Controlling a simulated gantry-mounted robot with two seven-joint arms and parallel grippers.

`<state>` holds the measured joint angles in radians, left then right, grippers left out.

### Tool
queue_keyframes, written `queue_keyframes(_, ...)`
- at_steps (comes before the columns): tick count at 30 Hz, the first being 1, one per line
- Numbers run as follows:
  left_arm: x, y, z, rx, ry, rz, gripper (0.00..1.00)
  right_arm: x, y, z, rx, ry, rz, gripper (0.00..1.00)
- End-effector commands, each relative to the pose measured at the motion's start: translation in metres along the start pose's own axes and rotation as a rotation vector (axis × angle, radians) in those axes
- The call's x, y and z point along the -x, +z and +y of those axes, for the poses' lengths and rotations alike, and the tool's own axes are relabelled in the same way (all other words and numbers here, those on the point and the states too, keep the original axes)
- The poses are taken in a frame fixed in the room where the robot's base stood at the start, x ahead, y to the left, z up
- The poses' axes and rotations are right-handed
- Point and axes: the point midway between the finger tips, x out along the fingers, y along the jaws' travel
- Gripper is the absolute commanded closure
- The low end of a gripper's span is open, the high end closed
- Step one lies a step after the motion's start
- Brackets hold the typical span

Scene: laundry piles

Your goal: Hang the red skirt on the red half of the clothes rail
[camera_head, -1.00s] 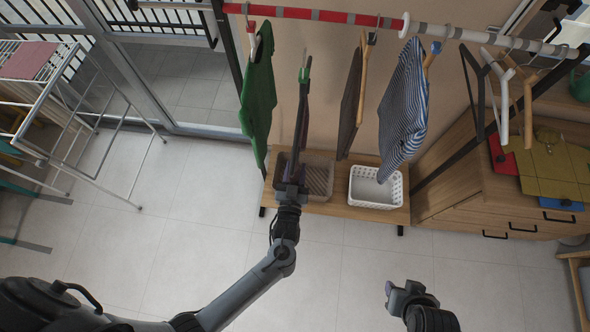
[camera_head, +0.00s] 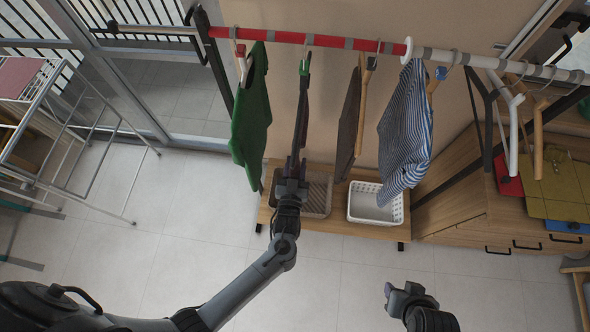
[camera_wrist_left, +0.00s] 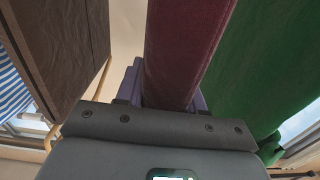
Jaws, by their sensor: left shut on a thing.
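The red skirt is a narrow, dark, edge-on strip (camera_head: 302,112) in the head view, with a green piece (camera_head: 305,66) at its top, just under the red half of the rail (camera_head: 285,38). I cannot tell whether its hook is over the rail. In the left wrist view the skirt (camera_wrist_left: 182,45) is a dark red cloth rising from my gripper. My left gripper (camera_head: 291,187) is shut on the skirt's lower end. My right gripper (camera_head: 399,292) is low at the front, away from the clothes; its finger opening is unclear.
A green garment (camera_head: 251,115) hangs left of the skirt, a brown one (camera_head: 348,110) right of it. A striped shirt (camera_head: 405,125) hangs by the white divider (camera_head: 407,50). Empty hangers (camera_head: 513,125) hang on the white half. A brown basket (camera_head: 318,195) and white basket (camera_head: 376,204) stand below.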

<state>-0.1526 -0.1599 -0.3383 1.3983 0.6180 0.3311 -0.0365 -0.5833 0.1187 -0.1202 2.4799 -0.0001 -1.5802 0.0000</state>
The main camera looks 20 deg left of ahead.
Motion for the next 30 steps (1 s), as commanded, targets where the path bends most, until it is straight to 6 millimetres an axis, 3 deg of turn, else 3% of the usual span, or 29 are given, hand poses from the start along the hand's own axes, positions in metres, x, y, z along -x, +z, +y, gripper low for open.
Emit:
queue_keyframes(24,-0.065,0.0,0.001,0.002,0.0,0.005,1.0,-0.032,0.009,-0.001,-0.001,0.0,0.004,0.57)
queue_keyframes(30,-0.069,0.01,0.001,0.001,0.0,0.003,1.0,-0.041,0.011,-0.002,-0.004,-0.002,0.005,0.57)
